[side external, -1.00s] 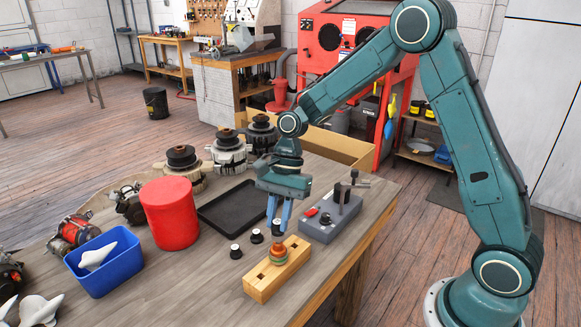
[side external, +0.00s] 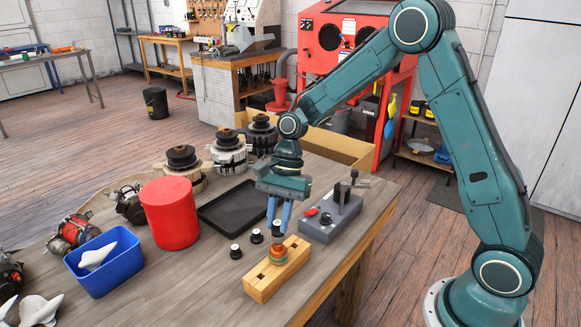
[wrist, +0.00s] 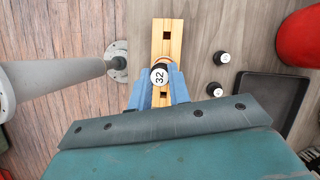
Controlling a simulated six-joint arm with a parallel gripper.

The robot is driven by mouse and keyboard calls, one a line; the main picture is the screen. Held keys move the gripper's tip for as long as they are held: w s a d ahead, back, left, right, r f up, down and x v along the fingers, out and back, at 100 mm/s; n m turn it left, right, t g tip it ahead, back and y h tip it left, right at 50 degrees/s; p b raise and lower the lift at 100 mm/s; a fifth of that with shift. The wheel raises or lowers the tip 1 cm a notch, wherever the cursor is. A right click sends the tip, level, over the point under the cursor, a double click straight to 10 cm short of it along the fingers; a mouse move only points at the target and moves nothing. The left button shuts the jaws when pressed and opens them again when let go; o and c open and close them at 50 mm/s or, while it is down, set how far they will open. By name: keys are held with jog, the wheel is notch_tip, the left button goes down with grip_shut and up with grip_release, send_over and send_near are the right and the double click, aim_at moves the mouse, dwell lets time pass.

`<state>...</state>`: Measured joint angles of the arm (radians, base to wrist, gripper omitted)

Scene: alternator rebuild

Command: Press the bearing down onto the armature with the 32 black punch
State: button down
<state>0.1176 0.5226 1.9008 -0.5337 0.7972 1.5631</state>
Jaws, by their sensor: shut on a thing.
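My gripper (side external: 279,219) is shut on the black punch (wrist: 159,75), whose white top reads 32 in the wrist view. The block also shows in the wrist view (wrist: 167,26). The lower end of the punch is close above or touching the top of the armature; I cannot tell which. The bearing is not clearly seen; the punch and fingers cover that spot.
Two other black punches with white tops (side external: 236,252) (side external: 257,236) stand left of the block. A grey fixture with an upright post (side external: 330,220) is to the right. A black tray (side external: 232,208), red cylinder (side external: 169,213) and blue bin (side external: 105,262) are further left.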

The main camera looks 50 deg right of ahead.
aim_at(278, 221)
dwell(0.7)
jog(key=shift+r, duration=2.95)
